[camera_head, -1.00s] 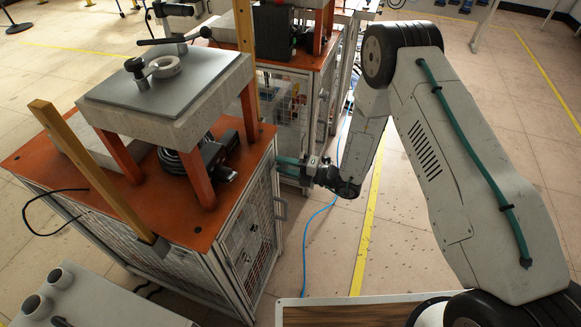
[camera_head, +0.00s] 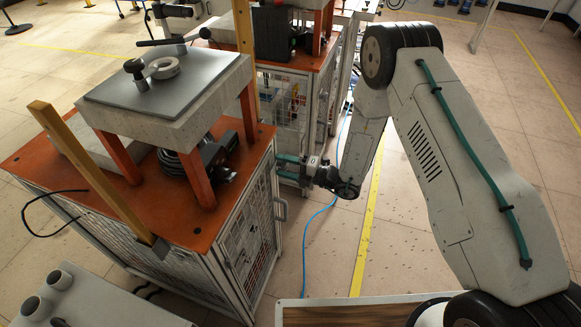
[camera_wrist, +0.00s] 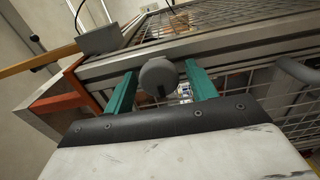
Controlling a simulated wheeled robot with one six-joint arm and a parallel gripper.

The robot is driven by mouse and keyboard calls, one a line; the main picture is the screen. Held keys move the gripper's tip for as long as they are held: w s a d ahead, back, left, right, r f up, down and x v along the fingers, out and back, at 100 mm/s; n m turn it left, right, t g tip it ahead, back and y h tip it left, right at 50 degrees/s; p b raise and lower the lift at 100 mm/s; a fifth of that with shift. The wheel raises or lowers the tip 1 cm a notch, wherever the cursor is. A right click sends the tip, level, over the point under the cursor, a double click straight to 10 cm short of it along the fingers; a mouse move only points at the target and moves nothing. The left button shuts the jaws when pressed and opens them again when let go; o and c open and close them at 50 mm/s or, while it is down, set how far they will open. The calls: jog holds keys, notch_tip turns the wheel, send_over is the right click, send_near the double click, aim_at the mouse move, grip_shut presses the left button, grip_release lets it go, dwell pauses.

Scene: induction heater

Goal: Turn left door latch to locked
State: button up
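The door latch shows in the wrist view as a round grey knob (camera_wrist: 158,75) near the top of the cabinet frame. My gripper (camera_wrist: 160,84) has its two teal fingers apart, one on each side of the knob. A small gap shows between the knob and the right finger; contact on the left cannot be told. In the head view my gripper (camera_head: 287,160) is at the upper front corner of the orange-topped cabinet (camera_head: 205,235). The latch itself cannot be made out there, and its locked or unlocked position is unclear.
A grey door handle (camera_head: 281,208) sticks out from the mesh door (camera_head: 250,245), below my gripper; a grey handle (camera_wrist: 298,72) also shows at the right of the wrist view. A second cabinet (camera_head: 300,85) stands close behind. A blue cable (camera_head: 305,250) lies on the floor.

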jog(key=v, duration=0.8)
dwell(0.4)
